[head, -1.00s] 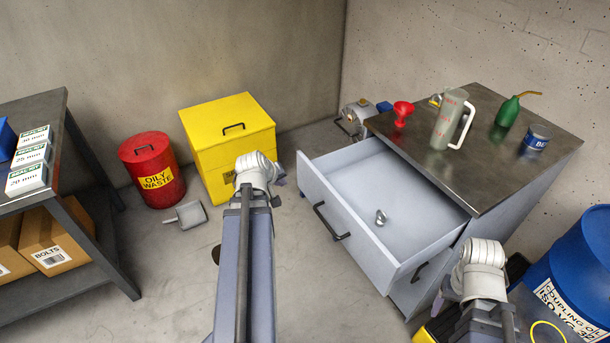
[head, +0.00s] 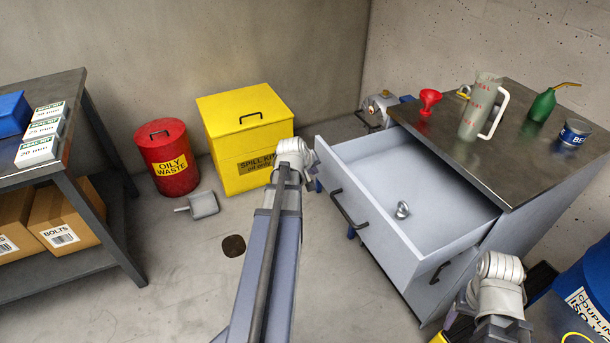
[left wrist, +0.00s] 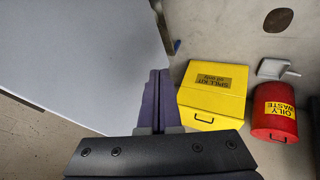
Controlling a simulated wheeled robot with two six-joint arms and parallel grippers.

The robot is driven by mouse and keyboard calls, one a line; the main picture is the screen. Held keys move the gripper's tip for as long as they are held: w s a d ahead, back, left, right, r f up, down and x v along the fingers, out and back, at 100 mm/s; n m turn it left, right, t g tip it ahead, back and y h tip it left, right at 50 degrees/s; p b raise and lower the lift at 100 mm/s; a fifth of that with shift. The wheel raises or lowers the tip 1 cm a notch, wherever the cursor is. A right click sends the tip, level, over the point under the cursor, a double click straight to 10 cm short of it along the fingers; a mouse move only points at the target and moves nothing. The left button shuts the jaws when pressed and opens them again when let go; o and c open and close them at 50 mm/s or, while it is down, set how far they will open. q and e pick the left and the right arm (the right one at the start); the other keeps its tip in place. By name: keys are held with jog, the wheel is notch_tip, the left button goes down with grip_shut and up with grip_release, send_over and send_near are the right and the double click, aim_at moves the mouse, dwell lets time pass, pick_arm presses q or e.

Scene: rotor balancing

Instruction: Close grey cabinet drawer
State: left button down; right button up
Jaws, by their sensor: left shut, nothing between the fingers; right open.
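The grey cabinet (head: 478,245) stands at right with its top drawer (head: 372,232) pulled well out. The drawer front has a dark bar handle (head: 348,209), and a small metal piece (head: 402,210) lies inside. My left gripper (head: 313,162) is shut and empty beside the far end of the drawer front; contact cannot be told. In the left wrist view its fingers (left wrist: 159,78) lie together by a large pale grey surface (left wrist: 80,55), apparently the drawer front. My right gripper (head: 470,296) is open near the cabinet's near side, mostly hidden by its wrist.
On the cabinet top stand a red funnel (head: 429,100), a jug (head: 480,108), a green oil can (head: 542,105) and a blue tin (head: 572,132). A yellow spill box (head: 245,140) and red waste bin (head: 168,160) stand behind. A blue drum (head: 592,285) is at right.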

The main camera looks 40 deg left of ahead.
pick_arm(q)
jog(key=shift+w+d, duration=0.3)
jog(key=shift+w, duration=0.45)
jog(key=shift+w, duration=0.1)
jog(key=w+d, duration=0.3)
jog(key=w, duration=0.5)
jog(key=w+d, duration=0.4)
jog(key=w, duration=0.5)
jog(key=w+d, duration=0.4)
jog(key=w, duration=0.5)
jog(key=shift+w, duration=0.2)
jog(key=shift+w+d+r, duration=0.1)
jog(key=shift+w, duration=0.3)
jog(key=s, duration=0.2)
jog(key=s+a, duration=0.1)
jog(key=s, duration=0.1)
jog(key=shift+a, duration=0.1)
jog(key=p+v, duration=0.8)
jog(key=v, duration=0.2)
jog(key=shift+s+a, duration=0.2)
jog(key=shift+s, duration=0.05)
